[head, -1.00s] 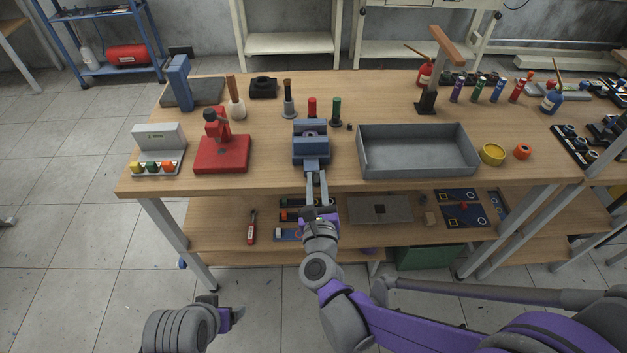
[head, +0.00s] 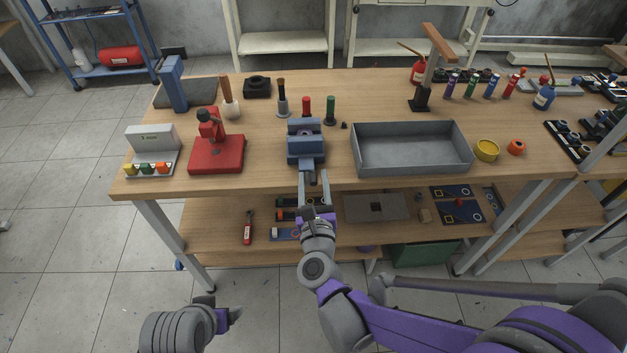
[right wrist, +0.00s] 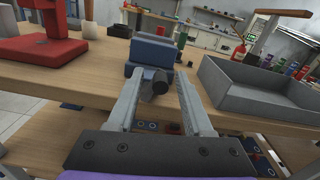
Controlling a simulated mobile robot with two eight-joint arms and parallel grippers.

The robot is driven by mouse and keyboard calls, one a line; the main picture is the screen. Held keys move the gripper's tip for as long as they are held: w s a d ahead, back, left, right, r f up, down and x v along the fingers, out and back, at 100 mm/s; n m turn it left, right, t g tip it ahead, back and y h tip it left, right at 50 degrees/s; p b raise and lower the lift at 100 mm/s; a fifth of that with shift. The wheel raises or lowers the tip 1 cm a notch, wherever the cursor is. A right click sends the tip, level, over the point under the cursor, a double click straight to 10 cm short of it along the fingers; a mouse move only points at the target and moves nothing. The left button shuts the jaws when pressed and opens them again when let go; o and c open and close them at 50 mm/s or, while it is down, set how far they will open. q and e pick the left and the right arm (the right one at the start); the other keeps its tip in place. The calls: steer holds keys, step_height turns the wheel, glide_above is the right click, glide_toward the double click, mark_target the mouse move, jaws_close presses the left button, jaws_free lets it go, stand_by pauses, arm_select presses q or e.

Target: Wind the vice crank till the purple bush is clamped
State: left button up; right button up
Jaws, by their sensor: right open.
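The blue vice (head: 306,150) stands at the table's front edge, with its front end towards me. A small purple bush (head: 303,131) shows between its jaws; whether they touch it I cannot tell. My right gripper (head: 313,178) is open in front of the vice. In the right wrist view the vice (right wrist: 152,52) is straight ahead, and a dark round crank part (right wrist: 158,82) lies between the spread fingers, with no clear grip on it. The rest of the crank is hard to make out. My left gripper (head: 230,317) is low at the left, away from the table, its jaws unclear.
A grey tray (head: 412,166) stands right of the vice and a red press (head: 215,155) stands left. Red and green handled tools (head: 330,110) stand behind the vice. A lower shelf (head: 215,232) with tools lies below the tabletop.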

steer(key=s, duration=1)
steer(key=shift+s, duration=0.4)
